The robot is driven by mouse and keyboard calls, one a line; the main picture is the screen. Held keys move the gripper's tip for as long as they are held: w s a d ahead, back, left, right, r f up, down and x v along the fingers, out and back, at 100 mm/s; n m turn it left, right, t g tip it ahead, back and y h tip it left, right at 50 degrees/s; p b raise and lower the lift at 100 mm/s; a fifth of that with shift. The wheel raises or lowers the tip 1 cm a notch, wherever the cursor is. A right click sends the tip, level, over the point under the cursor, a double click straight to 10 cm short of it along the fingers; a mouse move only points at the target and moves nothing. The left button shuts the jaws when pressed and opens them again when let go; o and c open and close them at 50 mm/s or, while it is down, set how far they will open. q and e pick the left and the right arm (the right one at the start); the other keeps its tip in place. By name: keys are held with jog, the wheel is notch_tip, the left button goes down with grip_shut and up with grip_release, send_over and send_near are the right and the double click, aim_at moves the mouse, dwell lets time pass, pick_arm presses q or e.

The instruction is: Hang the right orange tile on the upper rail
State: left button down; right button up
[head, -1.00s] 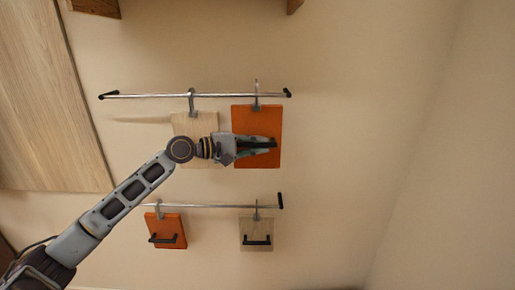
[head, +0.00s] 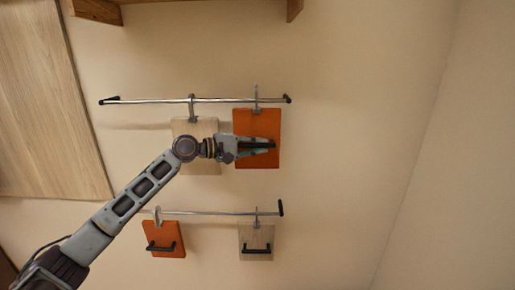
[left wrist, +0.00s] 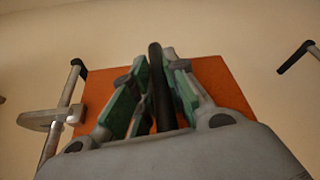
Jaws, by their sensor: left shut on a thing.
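My left gripper (head: 268,146) is shut on the black handle (left wrist: 155,85) of an orange tile (head: 257,122). This tile is upright at the right part of the upper rail (head: 220,100). Its metal hook (head: 256,93) reaches above the rail line; I cannot tell whether it rests on the rail or is in front of it. In the left wrist view the orange tile (left wrist: 215,82) fills the space behind the fingers, with the hook (left wrist: 45,118) beside the rail at left. My right gripper is not in view.
A pale wood tile (head: 195,128) hangs on the upper rail to the left, partly behind my arm. The lower rail (head: 215,213) holds another orange tile (head: 162,232) and a pale wood tile (head: 256,235). Wooden shelving (head: 95,10) is above. The wall to the right is clear.

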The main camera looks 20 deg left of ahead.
pick_arm(q)
jog(key=shift+f+b, duration=0.45)
jog(key=shift+f, duration=0.7)
jog(key=c, duration=1.3)
grip_release()
jog(key=shift+s, duration=0.1)
jog(key=shift+c, duration=0.2)
jog(key=shift+f, duration=0.15)
jog(key=v, duration=1.2)
